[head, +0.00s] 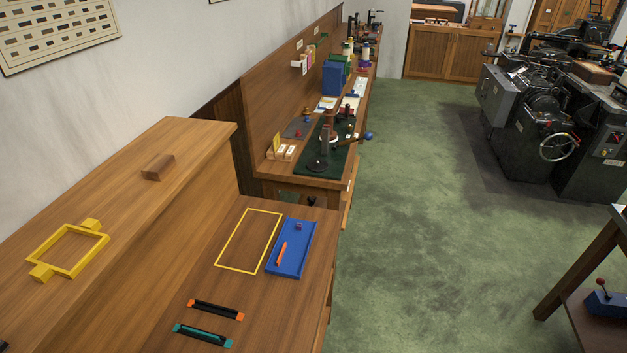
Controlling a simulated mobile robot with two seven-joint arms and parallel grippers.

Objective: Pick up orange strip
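A small orange strip (281,254) lies lengthwise in the left part of a shallow blue tray (288,274) on the lower wooden bench top. A black bar with orange ends (215,310) lies apart, nearer the front of the same bench. Neither of my grippers can be made out in the head view, and nothing is seen holding the orange strip.
A small dark piece (298,227) sits in the tray's far end. A yellow outline (248,240) marks the bench left of the tray. A teal-ended bar (202,335) lies in front. A yellow frame (68,250) and wooden block (158,167) sit on the raised ledge.

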